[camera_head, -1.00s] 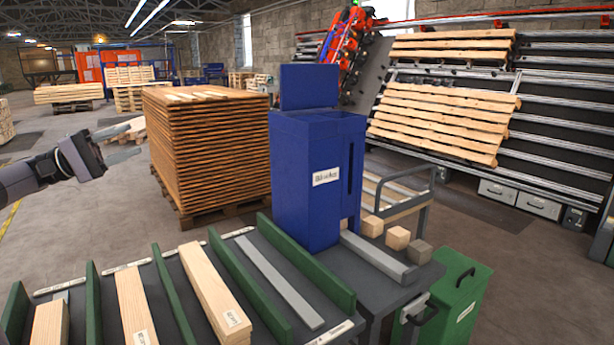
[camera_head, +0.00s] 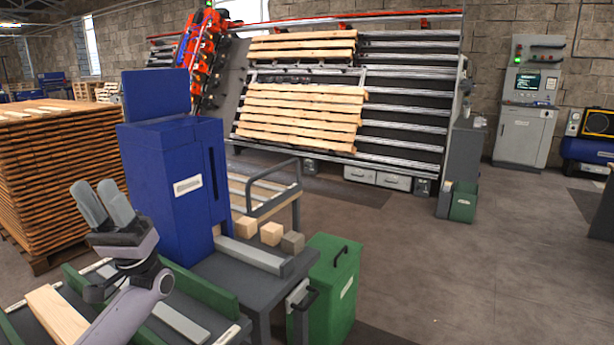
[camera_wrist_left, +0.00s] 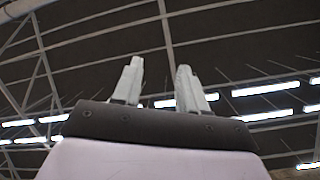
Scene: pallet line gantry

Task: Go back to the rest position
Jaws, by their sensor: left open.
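My left gripper (camera_head: 103,204) is raised in front of the blue block dispenser, its two grey fingers pointing up and apart with nothing between them. In the left wrist view, the open fingers (camera_wrist_left: 158,84) point at the ceiling and hold nothing. My right gripper is not in view. The blue dispenser (camera_head: 160,185) stands on the grey bench (camera_head: 215,272), behind and to the right of the left gripper. The gripper and forearm cover part of the bench and its lanes.
Wooden blocks (camera_head: 271,233) sit on the bench beside a grey rail. A green bin (camera_head: 335,290) stands at the bench's right end. A tall plank stack (camera_head: 45,170) is at the left. A rack with pallets (camera_head: 300,115) stands behind. The floor at the right is clear.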

